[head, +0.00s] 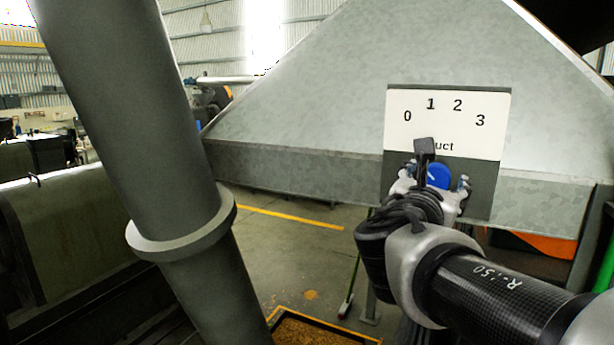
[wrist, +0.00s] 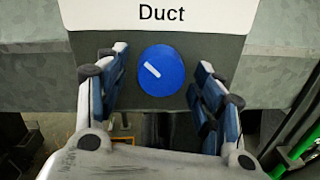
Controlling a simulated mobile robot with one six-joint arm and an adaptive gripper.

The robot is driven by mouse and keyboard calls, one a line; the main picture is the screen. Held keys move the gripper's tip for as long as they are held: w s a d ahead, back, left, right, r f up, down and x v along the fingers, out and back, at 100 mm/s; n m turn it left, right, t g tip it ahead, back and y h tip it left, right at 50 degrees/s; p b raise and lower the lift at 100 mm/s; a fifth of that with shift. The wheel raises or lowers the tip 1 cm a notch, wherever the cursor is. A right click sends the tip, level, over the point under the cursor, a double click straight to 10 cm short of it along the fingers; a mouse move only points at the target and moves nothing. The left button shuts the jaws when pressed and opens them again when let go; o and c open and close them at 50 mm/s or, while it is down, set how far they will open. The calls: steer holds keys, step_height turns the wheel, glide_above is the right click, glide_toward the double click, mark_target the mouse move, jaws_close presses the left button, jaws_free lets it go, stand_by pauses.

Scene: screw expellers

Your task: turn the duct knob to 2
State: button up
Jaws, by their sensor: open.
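The duct knob is a round blue disc (wrist: 161,71) with a short white mark left of its centre, slanting toward the upper left. It sits on a grey plate under the word "Duct". In the head view the knob (head: 439,175) shows partly behind my gripper, below the white label (head: 447,124) numbered 0, 1, 2 and 3 from left to right. The white mark points roughly toward the 0 side. My gripper (wrist: 163,58) is open, one finger on each side of the knob, with visible gaps. In the head view my gripper (head: 437,182) is in front of the plate.
The plate is fixed on a large grey metal hood (head: 300,125). A thick grey pipe (head: 135,110) stands at the left of the head view. An orange-edged tray of grain (head: 310,333) lies low at the bottom. Open floor shows between.

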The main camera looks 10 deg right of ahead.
steer(key=shift+c, duration=0.2)
steer(key=c, duration=1)
steer(key=shift+c, duration=0.2)
steer(key=shift+m+b, duration=0.4)
steer(key=shift+b, duration=0.2)
steer(key=shift+f+m+b, duration=0.1)
steer(key=shift+m+b, duration=0.5)
steer(key=shift+b, duration=0.2)
steer(key=m+b, duration=0.3)
steer(key=b, duration=0.1)
steer(key=m+b, duration=0.3)
steer(key=shift+m, duration=0.3)
steer(key=shift+r+m+y+b, duration=0.25)
steer(key=shift+m+y+b, duration=0.15)
steer(key=shift+m+b, duration=0.9)
